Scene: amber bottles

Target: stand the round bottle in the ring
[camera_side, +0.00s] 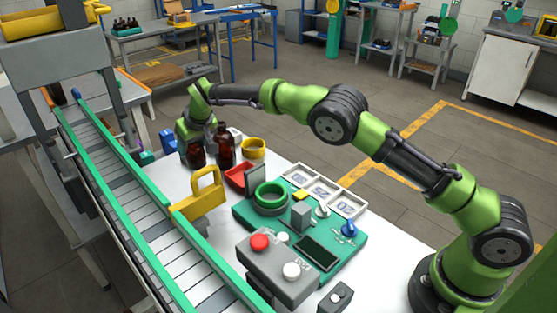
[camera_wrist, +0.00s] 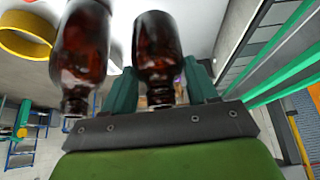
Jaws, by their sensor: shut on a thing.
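Two dark amber bottles are close together at the far end of the white table. My gripper (camera_wrist: 160,88) is shut on one amber bottle (camera_wrist: 160,50), near its neck. In the side view this is the left bottle (camera_side: 196,154), upright below my wrist, its top hidden by my gripper. I cannot tell whether its base touches the table. The other amber bottle (camera_side: 225,148) stands upright just to its right; it also shows left of my fingers in the wrist view (camera_wrist: 82,45). Which bottle is round is unclear.
A yellow ring-shaped piece (camera_side: 253,147) stands right of the bottles. A red tray (camera_side: 238,177) and a yellow handled piece (camera_side: 201,195) lie nearer the camera. A green-edged conveyor (camera_side: 130,200) runs along the left. White numbered trays (camera_side: 322,190) adjoin the board.

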